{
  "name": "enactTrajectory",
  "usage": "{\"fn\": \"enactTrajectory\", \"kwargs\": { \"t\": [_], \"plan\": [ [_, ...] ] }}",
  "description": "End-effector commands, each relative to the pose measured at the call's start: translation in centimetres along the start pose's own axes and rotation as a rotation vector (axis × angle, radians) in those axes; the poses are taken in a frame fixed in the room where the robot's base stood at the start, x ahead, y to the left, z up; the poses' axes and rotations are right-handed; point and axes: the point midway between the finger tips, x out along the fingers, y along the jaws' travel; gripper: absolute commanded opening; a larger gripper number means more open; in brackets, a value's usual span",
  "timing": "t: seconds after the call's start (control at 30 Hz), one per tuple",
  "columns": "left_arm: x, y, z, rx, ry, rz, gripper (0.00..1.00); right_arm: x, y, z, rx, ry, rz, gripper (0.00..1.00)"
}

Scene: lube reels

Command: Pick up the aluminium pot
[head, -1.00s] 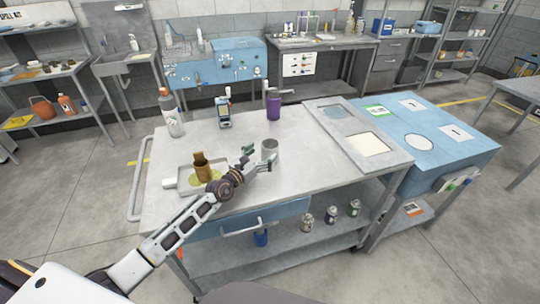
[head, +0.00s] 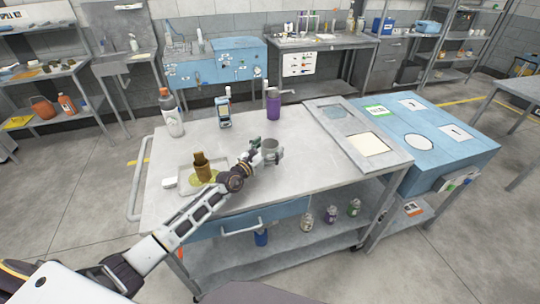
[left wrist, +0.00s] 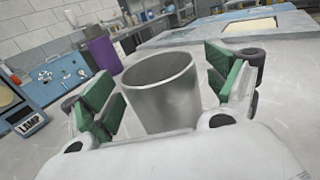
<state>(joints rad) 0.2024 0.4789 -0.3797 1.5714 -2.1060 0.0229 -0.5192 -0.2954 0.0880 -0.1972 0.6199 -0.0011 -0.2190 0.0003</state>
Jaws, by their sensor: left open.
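The aluminium pot (head: 269,149) is a grey open cylinder standing upright on the metal table top. In the left wrist view the pot (left wrist: 161,95) stands between the two green-padded fingers of my left gripper (left wrist: 165,92). In the head view my left gripper (head: 265,151) reaches the pot from the front left. The pot's base is hidden behind the gripper in the wrist view. My right gripper is not in view.
A tray (head: 186,184) with a brown container (head: 202,166) stands left of my gripper. A purple cylinder (head: 273,103), a handheld device (head: 224,113) and a white bottle (head: 171,115) stand farther back. A grey panel (head: 335,116) lies right of the pot. The front right table top is clear.

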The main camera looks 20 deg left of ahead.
Motion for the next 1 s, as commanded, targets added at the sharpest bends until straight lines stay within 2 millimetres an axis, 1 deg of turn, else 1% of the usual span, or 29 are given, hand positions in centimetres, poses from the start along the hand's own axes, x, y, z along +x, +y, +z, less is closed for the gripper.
{"fn": "enactTrajectory", "kwargs": {
  "t": [0.17,0.2,0.5,0.6,0.87,1.0],
  "plan": [
    [-0.01,-0.01,-0.01,0.000,0.000,0.000,0.88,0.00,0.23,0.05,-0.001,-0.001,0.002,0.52],
    [-0.01,-0.01,0.00,0.000,0.000,0.000,0.87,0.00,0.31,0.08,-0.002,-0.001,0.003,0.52],
    [-0.02,-0.01,0.00,0.000,0.000,0.000,0.48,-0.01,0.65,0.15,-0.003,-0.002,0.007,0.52],
    [-0.01,0.00,0.04,0.000,-0.001,0.000,0.37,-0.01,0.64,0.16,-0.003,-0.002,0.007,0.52],
    [-0.01,-0.01,0.11,0.000,-0.001,0.000,0.36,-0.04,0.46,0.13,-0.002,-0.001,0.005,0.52],
    [0.01,-0.05,0.53,-0.001,-0.002,0.000,0.36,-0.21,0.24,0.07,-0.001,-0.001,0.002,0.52]
  ]
}}
